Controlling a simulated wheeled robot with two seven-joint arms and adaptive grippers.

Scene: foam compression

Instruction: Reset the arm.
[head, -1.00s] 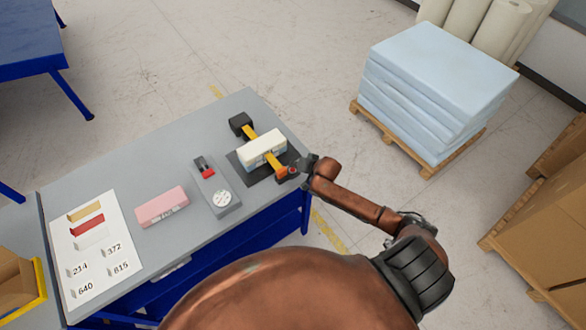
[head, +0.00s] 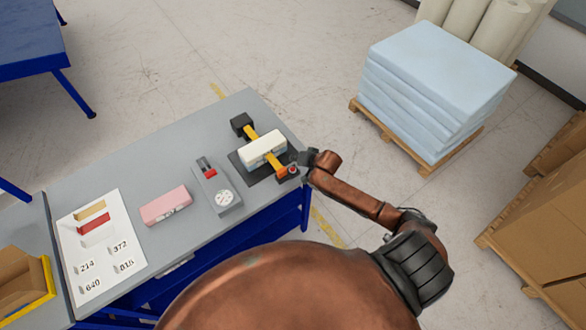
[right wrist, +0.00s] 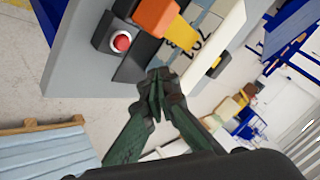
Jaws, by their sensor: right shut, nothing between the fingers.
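My right gripper (head: 303,158) is shut and empty. It is just off the right end of the press, beside its red button (head: 293,169). In the right wrist view the closed dark fingers (right wrist: 158,82) are in front of the grey table edge, below and right of the red button (right wrist: 121,42). The press has a black base plate, an orange block (head: 283,174) and a yellow bar (head: 250,133). A white foam block (head: 262,148) sits in it, under or around the bar; I cannot tell which. My left gripper is out of view.
On the grey table (head: 150,170) lie a pink block (head: 165,205), a grey gauge device (head: 218,188) and a printed sheet (head: 103,239). A cardboard box (head: 22,285) is at left. Blue foam sheets (head: 440,75) on a pallet stand at back right; brown boxes (head: 545,220) are at right.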

